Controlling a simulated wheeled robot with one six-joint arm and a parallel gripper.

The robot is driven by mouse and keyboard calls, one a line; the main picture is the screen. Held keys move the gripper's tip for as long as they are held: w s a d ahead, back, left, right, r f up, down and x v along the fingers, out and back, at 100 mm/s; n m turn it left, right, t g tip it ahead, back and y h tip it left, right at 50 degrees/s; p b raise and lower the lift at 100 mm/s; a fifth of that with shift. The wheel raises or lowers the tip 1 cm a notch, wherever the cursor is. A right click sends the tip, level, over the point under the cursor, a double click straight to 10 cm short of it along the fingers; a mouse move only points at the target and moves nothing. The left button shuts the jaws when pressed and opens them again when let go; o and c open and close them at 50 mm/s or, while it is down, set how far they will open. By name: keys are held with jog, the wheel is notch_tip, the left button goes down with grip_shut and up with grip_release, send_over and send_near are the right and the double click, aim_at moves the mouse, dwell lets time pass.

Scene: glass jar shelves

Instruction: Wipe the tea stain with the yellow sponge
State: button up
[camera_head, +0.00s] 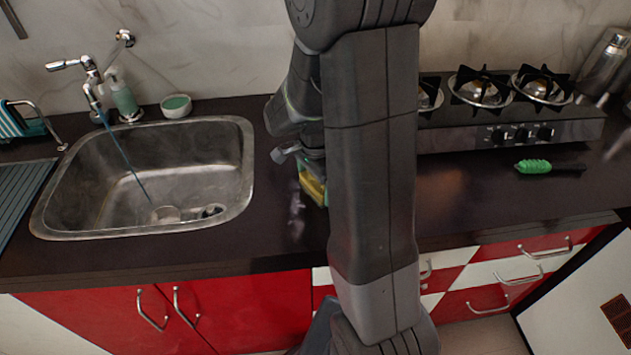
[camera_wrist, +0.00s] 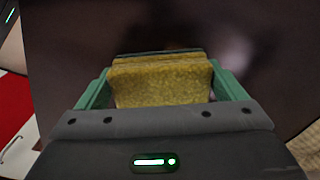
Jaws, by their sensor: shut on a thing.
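My gripper (camera_wrist: 163,92) is shut on the yellow sponge (camera_wrist: 160,82), held between its two green fingers in the wrist view. The sponge has a darker layer along its far side. In the head view the yellow sponge (camera_head: 312,187) shows just left of my arm, low over the dark counter, with much of my gripper hidden behind my arm. I cannot tell whether the sponge touches the counter. No clear tea stain can be made out. Faint pale smudges (camera_head: 296,215) show on the counter left of the sponge, and these may be reflections.
A steel sink (camera_head: 180,170) with running water lies to the left. A soap bottle (camera_head: 123,97) and green-topped dish (camera_head: 176,106) stand behind it. A gas stove (camera_head: 510,125) is at the right, with a green brush (camera_head: 535,167) in front. The counter (camera_head: 460,200) right of my arm is mostly clear.

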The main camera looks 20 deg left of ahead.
jog(key=shift+s+d, duration=0.55)
jog(key=shift+s, duration=0.35)
jog(key=shift+s+d, duration=0.5)
jog(key=shift+s, duration=0.4)
jog(key=shift+s+d, duration=0.55)
jog(key=shift+s, duration=0.35)
jog(key=shift+w+a, duration=0.55)
jog(key=shift+w, duration=0.35)
jog(key=shift+w+a, duration=0.55)
jog(key=shift+w, duration=0.35)
jog(key=shift+w+a, duration=0.55)
jog(key=shift+w, duration=0.35)
jog(key=shift+w, duration=0.1)
jog(key=shift+w+a+p, duration=0.2)
jog(key=shift+w+a, duration=0.35)
jog(key=shift+w, duration=0.3)
jog(key=shift+w+a+p, duration=0.2)
jog(key=shift+w+a, duration=0.3)
jog(key=shift+w, duration=0.35)
jog(key=shift+w+a+p, duration=0.2)
jog(key=shift+w+a, duration=0.35)
jog(key=shift+w, duration=0.3)
